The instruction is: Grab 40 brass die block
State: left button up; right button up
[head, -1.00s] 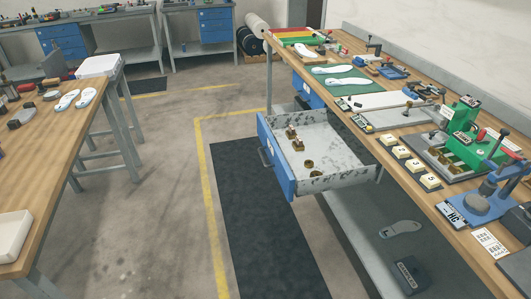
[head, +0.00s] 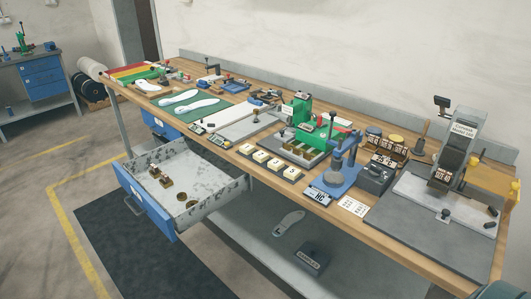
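Small brass blocks (head: 166,183) stand in the open drawer (head: 222,197), near its left side, with round brass pieces (head: 181,196) closer to the front. More dark brass blocks with white number labels (head: 388,151) stand in a row at the back right of the bench. Another labelled block or plate (head: 440,178) sits at the foot of the grey press (head: 460,140) at the right. The numbers are too small to read surely, so I cannot tell which block is the 40. Neither of my grippers is in view.
The open drawer with its blue front (head: 146,208) juts out from the wooden bench (head: 262,182). A green press (head: 298,108), a blue stand (head: 335,177), numbered cream blocks (head: 268,163) and a dark box (head: 375,178) crowd the bench top. Floor in front holds a dark mat (head: 150,260).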

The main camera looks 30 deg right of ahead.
aim_at(442, 176)
jog(key=z, duration=2.15)
jog(key=i+l+z, duration=0.15)
jog(key=z, duration=0.2)
jog(key=i+l+z, duration=0.1)
jog(key=z, duration=0.25)
